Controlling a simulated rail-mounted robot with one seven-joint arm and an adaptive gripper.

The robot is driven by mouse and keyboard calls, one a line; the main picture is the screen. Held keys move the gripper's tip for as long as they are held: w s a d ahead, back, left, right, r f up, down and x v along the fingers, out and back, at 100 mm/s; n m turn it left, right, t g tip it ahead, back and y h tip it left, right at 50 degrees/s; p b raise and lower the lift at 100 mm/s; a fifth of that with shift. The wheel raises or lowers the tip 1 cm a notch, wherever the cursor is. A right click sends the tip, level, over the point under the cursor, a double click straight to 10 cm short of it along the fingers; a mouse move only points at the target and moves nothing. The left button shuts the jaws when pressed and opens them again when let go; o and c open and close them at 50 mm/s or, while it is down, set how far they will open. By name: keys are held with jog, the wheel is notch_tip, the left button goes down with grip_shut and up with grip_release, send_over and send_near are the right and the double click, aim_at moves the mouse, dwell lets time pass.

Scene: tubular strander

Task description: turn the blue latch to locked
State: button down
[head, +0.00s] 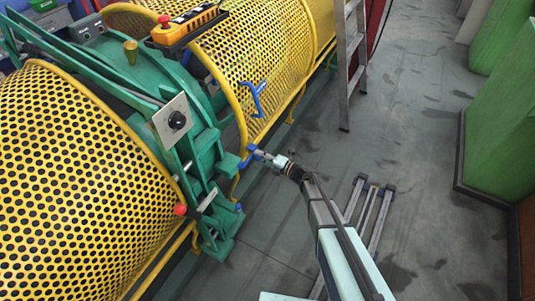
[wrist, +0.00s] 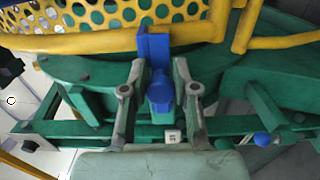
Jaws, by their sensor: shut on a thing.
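The blue latch (head: 247,158) sits at the lower edge of the yellow perforated guard, beside the green machine frame. In the wrist view the blue latch (wrist: 154,50) has an upright block against the yellow tube and a rounded knob pointing toward the camera. My gripper (head: 263,155) reaches it from the lower right. In the wrist view my gripper (wrist: 159,78) has one finger on each side of the knob and is shut on it. The exact contact faces are hard to see. I cannot read the latch's locked or unlocked position from any marking.
A blue handle (head: 256,98) is on the yellow guard (head: 262,45) above the latch. A green frame (head: 213,160) with a red knob (head: 180,210) stands at left. A ladder (head: 347,60) stands behind. Open floor (head: 420,130) lies to the right, before green cabinets (head: 500,135).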

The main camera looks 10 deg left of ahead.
dwell(0.3)
jog(key=c, duration=0.9)
grip_release()
jog(key=shift+f, duration=0.1)
jog(key=v, duration=1.2)
